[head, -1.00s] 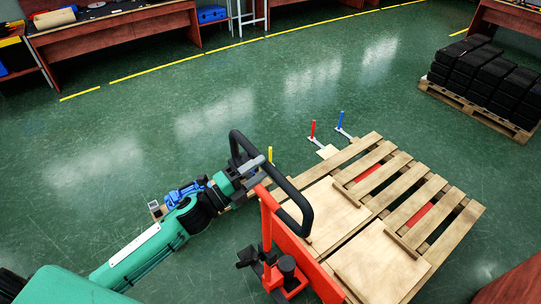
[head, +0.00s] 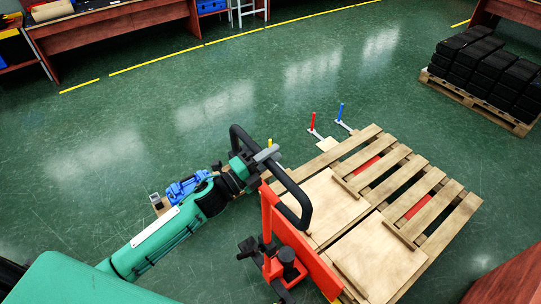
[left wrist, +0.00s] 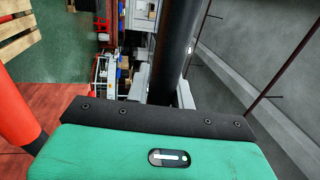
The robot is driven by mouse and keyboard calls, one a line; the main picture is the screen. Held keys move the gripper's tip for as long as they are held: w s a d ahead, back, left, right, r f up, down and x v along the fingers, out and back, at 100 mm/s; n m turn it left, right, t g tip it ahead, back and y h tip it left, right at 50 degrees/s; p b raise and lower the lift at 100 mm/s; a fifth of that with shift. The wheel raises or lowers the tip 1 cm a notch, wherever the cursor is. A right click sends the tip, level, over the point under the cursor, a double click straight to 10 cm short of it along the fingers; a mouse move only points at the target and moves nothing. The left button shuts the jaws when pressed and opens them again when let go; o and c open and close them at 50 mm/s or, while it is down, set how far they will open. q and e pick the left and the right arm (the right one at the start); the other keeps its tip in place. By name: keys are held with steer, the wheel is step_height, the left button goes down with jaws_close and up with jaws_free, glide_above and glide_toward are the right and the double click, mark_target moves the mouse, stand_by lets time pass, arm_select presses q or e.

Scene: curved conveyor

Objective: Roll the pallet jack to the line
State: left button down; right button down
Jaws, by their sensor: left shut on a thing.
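The pallet jack has a red body (head: 300,240) and a black loop handle (head: 302,205), at the lower middle of the head view. Its forks are under a wooden pallet (head: 425,223); red shows between the slats. My left gripper (head: 262,157) is shut on the upper left part of the handle loop. In the left wrist view the black handle bar (left wrist: 182,45) passes between grey finger parts. A yellow line (head: 235,35) runs along the floor at the back, well away from the jack. My right gripper is not in view.
Light boards (head: 325,208) lie on the pallet. Red (head: 313,121) and blue (head: 340,111) pegs stand beyond it. A blue item (head: 185,188) lies beside my left arm. A pallet of black blocks (head: 485,68) stands at right. Benches (head: 120,35) line the back; the mid-floor is clear.

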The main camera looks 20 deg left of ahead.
arm_select(q)
steer(key=shift+s+a+f, duration=0.2)
steer(key=shift+s+a, duration=0.05)
steer(key=shift+s, duration=0.1)
steer(key=shift+s+a, duration=0.1)
steer(key=shift+s, duration=0.05)
steer(key=shift+s+a+r, duration=0.15)
steer(key=shift+s+a, duration=0.15)
steer(key=shift+s, duration=0.05)
steer(key=c, duration=1.6)
jaws_free()
steer(key=shift+s+a, duration=0.1)
steer(key=shift+a, duration=0.05)
steer(key=o, duration=0.4)
steer(key=shift+w+d, duration=0.3)
steer(key=b+v, duration=0.6)
steer(key=v, duration=0.7)
steer(key=shift+s+a, duration=0.25)
steer(key=shift+s, duration=0.05)
